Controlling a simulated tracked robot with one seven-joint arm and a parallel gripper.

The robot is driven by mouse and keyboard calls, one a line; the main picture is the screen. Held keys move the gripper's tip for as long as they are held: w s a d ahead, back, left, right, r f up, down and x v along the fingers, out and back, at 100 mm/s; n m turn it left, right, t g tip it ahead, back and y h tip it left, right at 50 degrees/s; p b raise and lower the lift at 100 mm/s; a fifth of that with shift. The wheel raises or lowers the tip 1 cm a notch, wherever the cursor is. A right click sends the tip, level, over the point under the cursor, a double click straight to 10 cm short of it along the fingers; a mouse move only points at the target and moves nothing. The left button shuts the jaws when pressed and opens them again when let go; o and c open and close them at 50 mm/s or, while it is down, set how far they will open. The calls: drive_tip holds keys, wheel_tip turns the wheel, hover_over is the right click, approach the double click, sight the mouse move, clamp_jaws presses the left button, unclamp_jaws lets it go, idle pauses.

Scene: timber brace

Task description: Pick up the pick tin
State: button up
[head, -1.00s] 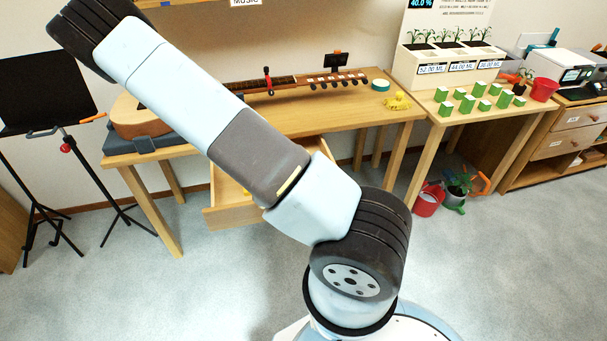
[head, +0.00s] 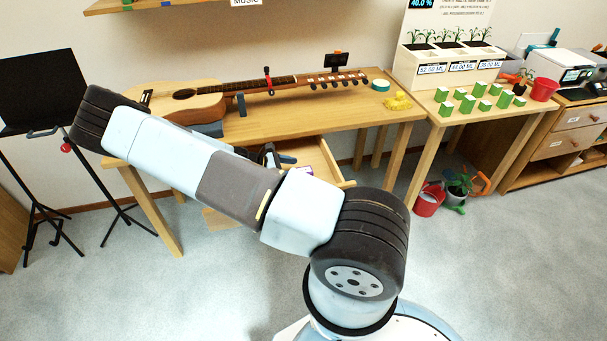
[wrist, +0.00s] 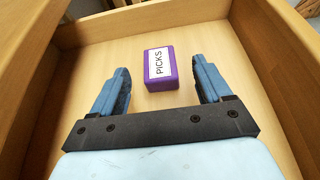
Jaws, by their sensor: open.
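The pick tin (wrist: 160,68) is a small purple box with a white label reading PICKS. It lies on the bottom of the open drawer (wrist: 110,50). In the wrist view my gripper (wrist: 163,80) is open, its two blue fingers on either side of the tin's near part, with gaps on both sides. I cannot tell how far above the drawer floor the fingertips are. In the head view a bit of purple, likely the tin (head: 305,170), shows inside the drawer (head: 325,163), and my arm hides much of the drawer.
The drawer's wooden walls stand close around my gripper. The table (head: 300,118) above holds a guitar (head: 195,102), a teal roll (head: 380,85) and a yellow item (head: 398,101). A music stand (head: 62,145) is at the left.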

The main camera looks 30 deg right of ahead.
sight(308, 169)
drive_tip(key=shift+x, duration=3.6)
drive_tip(key=shift+w, duration=0.15)
drive_tip(key=shift+c, duration=0.2)
drive_tip(key=shift+r, duration=0.1)
drive_tip(key=c, duration=1)
